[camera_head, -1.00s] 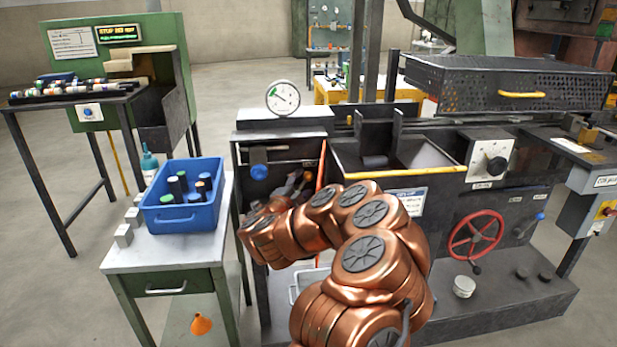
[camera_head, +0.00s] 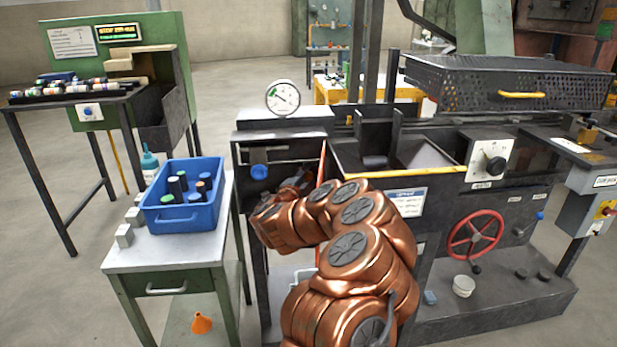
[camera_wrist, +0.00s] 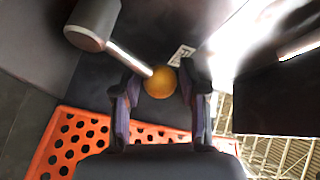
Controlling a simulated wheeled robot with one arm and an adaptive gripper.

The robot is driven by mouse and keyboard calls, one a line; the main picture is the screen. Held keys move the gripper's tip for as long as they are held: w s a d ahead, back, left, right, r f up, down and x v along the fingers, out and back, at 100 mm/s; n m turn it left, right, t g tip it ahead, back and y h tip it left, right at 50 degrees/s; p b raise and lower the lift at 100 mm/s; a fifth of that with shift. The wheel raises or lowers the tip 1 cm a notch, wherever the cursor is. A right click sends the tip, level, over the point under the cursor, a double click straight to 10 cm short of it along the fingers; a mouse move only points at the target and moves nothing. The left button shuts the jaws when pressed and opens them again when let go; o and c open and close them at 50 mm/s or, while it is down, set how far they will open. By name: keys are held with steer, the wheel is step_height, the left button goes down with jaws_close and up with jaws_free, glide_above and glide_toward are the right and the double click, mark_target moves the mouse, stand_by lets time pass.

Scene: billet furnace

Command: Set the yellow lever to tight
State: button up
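The yellow lever shows in the wrist view as a round yellow-orange knob (camera_wrist: 160,83) on a thin pale rod that runs up and left to a grey cylindrical hub. My gripper (camera_wrist: 160,86) is open, with one finger on each side of the knob. Narrow gaps seem to show between the knob and the fingers, so I see no clear grip. A small label (camera_wrist: 181,55) with unreadable print lies just behind the knob. In the head view my arm reaches into the dark bay below the gauge, and I cannot make out the lever there.
An orange perforated panel (camera_wrist: 75,150) lies close below and left of my gripper in the wrist view. A dark block (camera_wrist: 275,97) stands to the right. In the head view, the bench with the blue bin (camera_head: 182,222) stands left of my arm.

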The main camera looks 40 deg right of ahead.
jaws_close()
